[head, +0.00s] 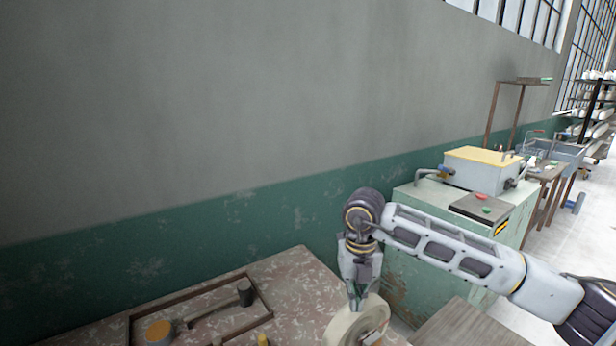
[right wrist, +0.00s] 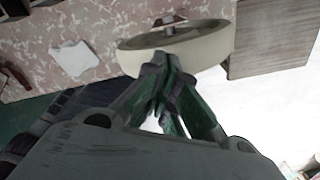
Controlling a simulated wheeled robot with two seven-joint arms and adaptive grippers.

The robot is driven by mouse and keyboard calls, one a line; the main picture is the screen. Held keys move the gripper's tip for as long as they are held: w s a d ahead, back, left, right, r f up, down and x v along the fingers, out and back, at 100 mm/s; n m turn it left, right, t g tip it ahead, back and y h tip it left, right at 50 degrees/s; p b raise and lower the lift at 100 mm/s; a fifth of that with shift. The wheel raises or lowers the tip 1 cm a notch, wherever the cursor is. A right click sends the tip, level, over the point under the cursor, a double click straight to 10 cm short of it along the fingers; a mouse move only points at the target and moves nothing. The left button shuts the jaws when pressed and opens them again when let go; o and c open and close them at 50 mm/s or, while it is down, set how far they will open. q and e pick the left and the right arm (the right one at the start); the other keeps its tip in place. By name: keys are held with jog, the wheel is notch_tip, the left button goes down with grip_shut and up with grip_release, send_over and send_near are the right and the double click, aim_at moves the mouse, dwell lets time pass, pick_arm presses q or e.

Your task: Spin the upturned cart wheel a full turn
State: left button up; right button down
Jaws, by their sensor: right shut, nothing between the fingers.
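The cart wheel (head: 345,326) is a thick cream-coloured disc at the right end of the speckled table, cut off by the bottom edge of the head view. In the right wrist view the wheel (right wrist: 205,48) shows its pale rim, with a grey hub and axle end above its middle. My right gripper (head: 356,302) points down at the wheel's upper edge. In the wrist view the gripper (right wrist: 164,72) has its fingers together, empty, with the tips at the near rim. I cannot tell whether they touch it. My left gripper is not in view.
A dark-framed tray (head: 262,292) with a mallet-like tool lies left on the speckled table (head: 292,262). A green cabinet (head: 408,270) carrying a yellow-topped box (head: 482,157) stands behind my right arm. A brown wooden surface (head: 465,328) lies to the right. The grey wall bounds the back.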

aim_at(370, 298)
jog(key=shift+f+b, duration=0.45)
jog(key=shift+f, duration=0.2)
jog(key=w+d, duration=0.1)
jog(key=d, duration=0.1)
jog(key=w+d+b, duration=0.1)
jog(key=w+d, duration=0.1)
jog(key=shift+d, duration=0.25)
jog(key=shift+r, duration=0.1)
jog(key=shift+r, duration=0.1)
jog(key=shift+w+d+r+p, duration=0.15)
jog(key=shift+r+p, duration=0.2)
jog(key=shift+r, duration=0.15)
jog(key=shift+w+d+r+p, duration=0.15)
jog(key=shift+r+p, duration=0.15)
jog(key=shift+r, duration=0.2)
jog(key=shift+d+r, duration=0.1)
jog(key=shift+r, duration=0.1)
dwell(0.8)
